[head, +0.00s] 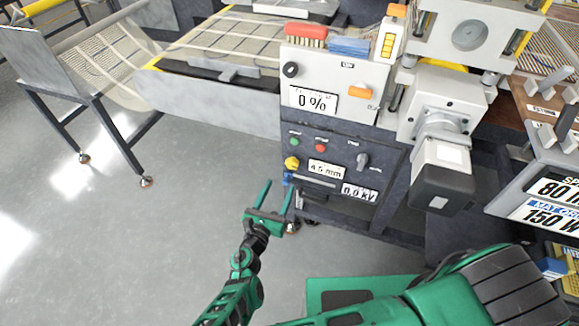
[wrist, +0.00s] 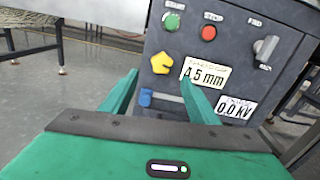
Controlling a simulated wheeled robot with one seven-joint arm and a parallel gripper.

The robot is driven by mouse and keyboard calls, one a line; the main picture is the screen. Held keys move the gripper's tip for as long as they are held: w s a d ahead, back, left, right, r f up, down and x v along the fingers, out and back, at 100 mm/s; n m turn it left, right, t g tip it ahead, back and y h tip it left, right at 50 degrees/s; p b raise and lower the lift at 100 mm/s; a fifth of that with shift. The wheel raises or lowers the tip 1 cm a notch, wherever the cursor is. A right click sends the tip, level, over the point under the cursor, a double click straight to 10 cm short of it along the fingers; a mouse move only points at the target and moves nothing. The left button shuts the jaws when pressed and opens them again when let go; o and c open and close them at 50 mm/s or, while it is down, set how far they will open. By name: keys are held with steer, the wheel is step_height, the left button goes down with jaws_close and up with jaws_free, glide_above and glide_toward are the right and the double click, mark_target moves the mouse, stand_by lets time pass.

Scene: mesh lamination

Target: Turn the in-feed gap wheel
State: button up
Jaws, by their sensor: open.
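The in-feed gap wheel appears to be the yellow lobed knob (head: 291,163) on the dark control panel, left of the "4.5 mm" display (head: 325,170). In the wrist view the yellow knob (wrist: 161,63) lies beyond and between my fingertips, a little above them. My gripper (head: 275,183) is open and empty, in front of the panel's lower left. Its green fingers also show in the wrist view (wrist: 160,80), apart from the knob. A blue knob (wrist: 145,97) sits just below the yellow one, also between the fingers in that view.
Green (wrist: 171,21) and red (wrist: 209,32) buttons sit above the yellow knob. A grey selector (wrist: 266,47) is at the panel's right. A grey motor housing (head: 443,170) juts out right of the panel. Open floor (head: 190,220) lies to the left.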

mark_target(291, 166)
steer(key=x, duration=0.9)
steer(key=shift+w+d, duration=0.2)
steer(key=c, duration=1.1)
steer(key=shift+o, duration=0.2)
steer(key=shift+d, duration=0.15)
